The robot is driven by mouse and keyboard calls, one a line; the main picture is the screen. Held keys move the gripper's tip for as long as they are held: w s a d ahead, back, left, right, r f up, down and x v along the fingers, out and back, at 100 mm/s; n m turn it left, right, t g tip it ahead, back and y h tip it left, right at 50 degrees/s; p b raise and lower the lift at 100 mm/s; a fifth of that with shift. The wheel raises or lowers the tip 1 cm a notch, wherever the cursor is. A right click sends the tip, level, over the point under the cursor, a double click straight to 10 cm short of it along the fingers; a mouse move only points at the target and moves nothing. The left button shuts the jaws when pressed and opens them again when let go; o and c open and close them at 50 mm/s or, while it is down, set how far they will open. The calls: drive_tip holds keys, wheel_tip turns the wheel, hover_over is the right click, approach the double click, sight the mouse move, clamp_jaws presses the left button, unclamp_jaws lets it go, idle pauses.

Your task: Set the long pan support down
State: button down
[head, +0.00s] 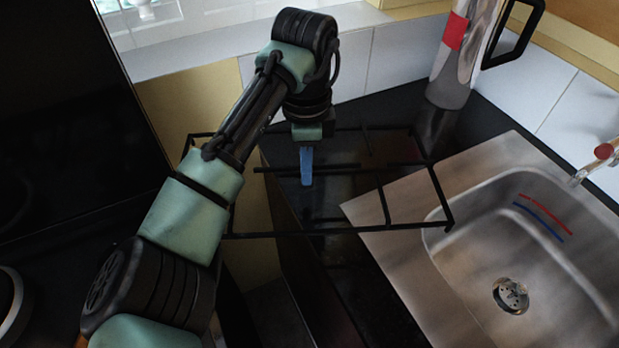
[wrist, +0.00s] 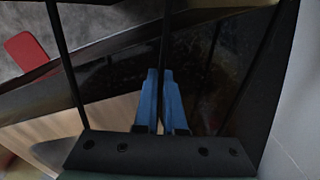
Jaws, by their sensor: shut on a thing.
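The long pan support (head: 341,232) is a black, open rectangular frame of thin bars with crossbars. In the head view it spans from beside my arm to the left edge of the sink and appears raised above the dark counter. My gripper (head: 306,182) has blue fingers and is shut on a middle bar of it. In the wrist view the blue fingertips (wrist: 162,75) close around a dark bar (wrist: 163,40) running away from the camera. Part of the frame's left side is hidden behind my arm.
A steel sink (head: 480,265) lies at the right, with a tap (head: 597,160) at its far side. A silver vessel (head: 465,50) with a black handle stands at the back. The black counter (head: 375,295) is bare in front of the frame. A tiled wall runs behind.

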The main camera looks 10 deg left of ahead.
drive_tip(key=shift+f, duration=1.95)
drive_tip(key=shift+f, duration=0.1)
drive_tip(key=c, duration=1)
unclamp_jaws()
drive_tip(key=shift+f, duration=0.1)
wheel_tip(320, 180, up, 12)
drive_tip(key=shift+f+p, duration=0.25)
drive_tip(key=shift+p, duration=0.25)
drive_tip(key=shift+r, duration=0.4)
drive_tip(key=shift+d, duration=0.1)
